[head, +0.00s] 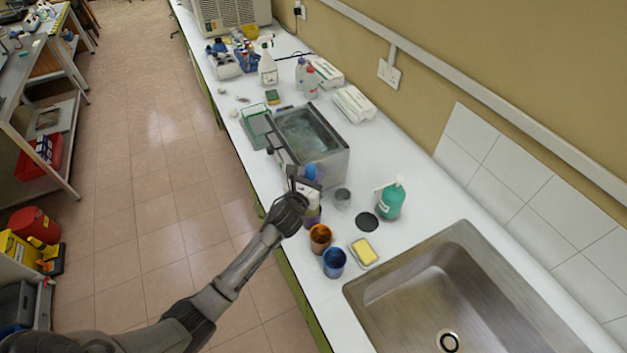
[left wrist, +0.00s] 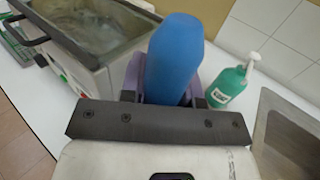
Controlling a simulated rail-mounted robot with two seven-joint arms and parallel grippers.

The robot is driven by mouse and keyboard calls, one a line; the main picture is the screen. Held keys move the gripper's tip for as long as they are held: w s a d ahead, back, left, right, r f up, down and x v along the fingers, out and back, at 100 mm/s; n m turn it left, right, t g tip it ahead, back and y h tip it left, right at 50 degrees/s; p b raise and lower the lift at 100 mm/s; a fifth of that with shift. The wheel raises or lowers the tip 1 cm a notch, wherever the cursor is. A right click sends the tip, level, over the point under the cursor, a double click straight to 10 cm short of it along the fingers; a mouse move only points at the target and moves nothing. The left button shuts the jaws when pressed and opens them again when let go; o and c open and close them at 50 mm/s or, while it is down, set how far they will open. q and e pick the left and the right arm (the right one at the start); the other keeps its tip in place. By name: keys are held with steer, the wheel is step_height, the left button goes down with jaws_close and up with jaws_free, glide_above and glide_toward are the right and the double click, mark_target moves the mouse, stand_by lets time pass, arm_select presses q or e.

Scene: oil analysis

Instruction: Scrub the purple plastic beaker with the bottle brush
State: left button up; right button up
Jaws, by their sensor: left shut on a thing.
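The bottle brush shows as a thick blue handle (head: 310,170), which is large in the left wrist view (left wrist: 174,58). My left gripper (head: 307,186) is shut on it and holds it above the counter's front edge side. The purple plastic beaker (head: 313,214) stands on the counter just below the gripper. My right gripper is not in view.
An orange-brown beaker (head: 320,238), a blue beaker (head: 334,262) and a yellow sponge on a dish (head: 364,250) stand close by. A metal bath (head: 318,160) is behind, a green bottle (head: 391,200) to the right, and the sink (head: 455,290) at front right.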

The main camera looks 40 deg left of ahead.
arm_select(q)
steer(key=shift+f, duration=0.1)
step_height(320, 180, down, 3)
steer(key=shift+f+b, duration=0.1)
steer(key=shift+b, duration=1.15)
step_height(320, 180, up, 4)
steer(key=p, duration=0.3)
steer(key=shift+f+p, duration=0.2)
steer(key=shift+p, duration=0.1)
steer(key=shift+f, duration=0.2)
